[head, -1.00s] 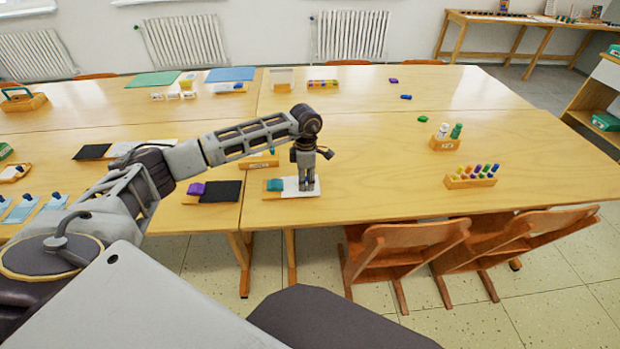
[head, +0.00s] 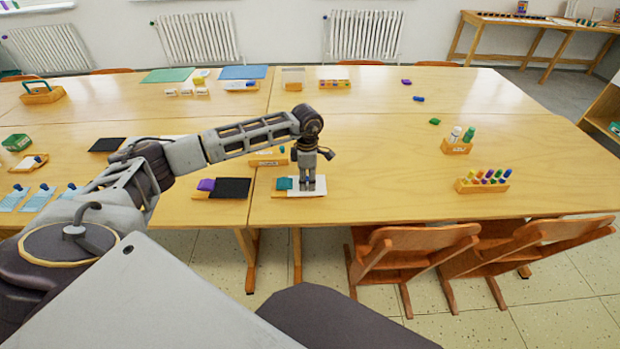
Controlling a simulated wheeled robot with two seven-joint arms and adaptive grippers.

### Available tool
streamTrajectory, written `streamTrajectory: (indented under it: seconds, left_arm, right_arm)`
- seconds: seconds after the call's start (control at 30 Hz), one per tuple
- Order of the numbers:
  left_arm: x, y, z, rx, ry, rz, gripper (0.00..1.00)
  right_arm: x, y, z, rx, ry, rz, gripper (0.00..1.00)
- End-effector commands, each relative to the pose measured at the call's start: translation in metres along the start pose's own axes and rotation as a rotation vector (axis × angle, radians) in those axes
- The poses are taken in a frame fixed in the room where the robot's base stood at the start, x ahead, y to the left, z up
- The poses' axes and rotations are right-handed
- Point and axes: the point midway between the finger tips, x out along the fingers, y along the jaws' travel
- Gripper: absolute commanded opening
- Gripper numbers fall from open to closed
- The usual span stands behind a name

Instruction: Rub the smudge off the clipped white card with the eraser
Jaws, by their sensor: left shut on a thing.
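The white card (head: 320,190) lies flat near the front edge of the table, on a small wooden board (head: 277,194) with a teal clip (head: 284,183) at its left end. My left gripper (head: 307,191) points straight down over the left-middle part of the card, just right of the clip. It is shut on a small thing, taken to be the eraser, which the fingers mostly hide. The fingertips are at or very near the card's surface. I cannot make out the smudge; the gripper covers part of the card. My right gripper is not in view.
A wooden holder (head: 266,161) stands behind my gripper. To the right are a bottle rack (head: 456,147) and a marker block (head: 482,186). The table between is clear; chairs (head: 410,250) stand in front.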

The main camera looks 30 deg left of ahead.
Motion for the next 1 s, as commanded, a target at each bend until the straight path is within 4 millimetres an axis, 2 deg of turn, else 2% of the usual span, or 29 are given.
streamTrajectory:
  seconds: [0.03,0.47,1.0]
  left_arm:
    - [0.002,0.0,-0.006,-0.003,0.008,-0.003,0.25]
    - [0.0,-0.001,-0.027,-0.001,0.005,-0.003,0.25]
    - [-0.005,-0.001,-0.027,-0.001,0.001,-0.001,0.25]
  right_arm:
    - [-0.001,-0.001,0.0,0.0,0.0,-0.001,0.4]
    - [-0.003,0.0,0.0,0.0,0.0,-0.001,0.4]
    - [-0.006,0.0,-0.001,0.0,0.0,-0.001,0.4]
